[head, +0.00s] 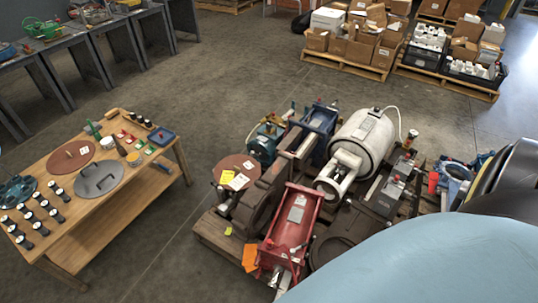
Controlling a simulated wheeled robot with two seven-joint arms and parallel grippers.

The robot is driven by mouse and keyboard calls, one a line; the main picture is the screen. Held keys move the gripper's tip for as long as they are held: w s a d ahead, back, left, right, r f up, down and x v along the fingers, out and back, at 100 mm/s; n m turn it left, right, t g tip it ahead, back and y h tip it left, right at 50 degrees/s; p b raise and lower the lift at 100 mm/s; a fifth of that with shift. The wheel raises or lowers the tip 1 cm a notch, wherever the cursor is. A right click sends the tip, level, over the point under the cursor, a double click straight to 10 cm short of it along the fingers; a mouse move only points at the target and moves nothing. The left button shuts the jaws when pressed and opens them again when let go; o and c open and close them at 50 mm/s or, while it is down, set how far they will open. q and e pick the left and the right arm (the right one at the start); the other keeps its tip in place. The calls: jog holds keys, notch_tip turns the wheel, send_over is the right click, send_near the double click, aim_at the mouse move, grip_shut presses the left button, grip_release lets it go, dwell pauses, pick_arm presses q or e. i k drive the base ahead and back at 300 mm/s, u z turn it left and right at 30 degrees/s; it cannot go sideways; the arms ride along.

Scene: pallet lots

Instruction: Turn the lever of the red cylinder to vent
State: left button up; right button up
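The red cylinder (293,226) lies on a wooden pallet (215,233) among other machine parts, below the middle of the head view. It is a red, open-framed body with a pale label on top. Small metal fittings (276,274) show at its near end, but I cannot tell which is the lever or how it is set. A large pale blue shape cuts across the lower right, close to the cylinder's near end. Neither of my grippers is in view.
A white tank (362,139), a blue machine (318,133) and dark plates crowd the pallet around the cylinder. A wooden table (122,206) with discs and small parts stands at left. Pallets of boxes (350,41) stand behind. Open floor lies between.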

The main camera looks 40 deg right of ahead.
aim_at(293, 251)
jog(key=u, duration=0.25)
jog(key=k, duration=0.7)
jog(key=z, duration=0.6)
jog(key=k, duration=0.45)
jog(key=z, duration=0.45)
